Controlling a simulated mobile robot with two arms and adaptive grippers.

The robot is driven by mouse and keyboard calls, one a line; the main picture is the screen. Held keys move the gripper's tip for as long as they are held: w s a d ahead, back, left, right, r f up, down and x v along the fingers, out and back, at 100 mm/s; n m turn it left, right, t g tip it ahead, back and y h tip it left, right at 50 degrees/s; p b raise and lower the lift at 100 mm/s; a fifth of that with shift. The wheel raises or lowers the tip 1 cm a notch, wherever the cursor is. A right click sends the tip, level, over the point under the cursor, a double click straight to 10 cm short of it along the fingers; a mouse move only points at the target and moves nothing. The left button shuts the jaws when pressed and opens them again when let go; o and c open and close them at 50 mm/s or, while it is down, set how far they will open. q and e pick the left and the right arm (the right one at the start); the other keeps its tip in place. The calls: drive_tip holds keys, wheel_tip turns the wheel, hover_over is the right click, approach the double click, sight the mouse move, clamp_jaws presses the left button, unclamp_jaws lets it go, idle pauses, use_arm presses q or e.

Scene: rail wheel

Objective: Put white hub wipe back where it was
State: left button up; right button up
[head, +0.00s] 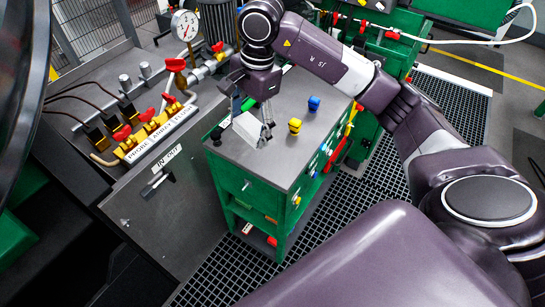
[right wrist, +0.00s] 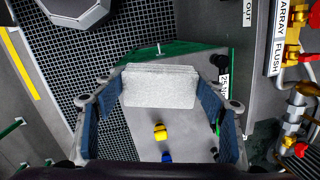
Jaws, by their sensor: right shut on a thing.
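The white hub wipe (head: 246,127) is a pale, flat-faced block in my right gripper (head: 253,122), over the left part of the grey top of the green cart (head: 290,165). In the right wrist view the wipe (right wrist: 160,87) sits between the two blue-padded fingertips of my right gripper (right wrist: 160,95), which touch its ends. I cannot tell whether its underside touches the cart top. My left gripper is not in view.
A yellow piece (head: 295,126) and a blue piece (head: 314,103) stand on the cart top, right of the wipe. A bench with yellow valves (head: 150,130) and a pressure gauge (head: 185,26) is at the left. Black floor grating (head: 215,275) lies around the cart.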

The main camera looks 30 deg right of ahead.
wheel_tip(320, 180, up, 4)
drive_tip(key=m+h+b, duration=0.1)
drive_tip(key=m, duration=0.1)
hover_over(270, 160)
drive_tip(key=shift+g, duration=0.4)
wheel_tip(270, 160, down, 20)
drive_tip(key=shift+r+p, duration=0.15)
drive_tip(key=shift+p, duration=1.05)
drive_tip(key=o, duration=1)
wheel_tip(270, 160, up, 12)
drive_tip(key=shift+r+b, duration=0.1)
drive_tip(key=shift+b, duration=0.85)
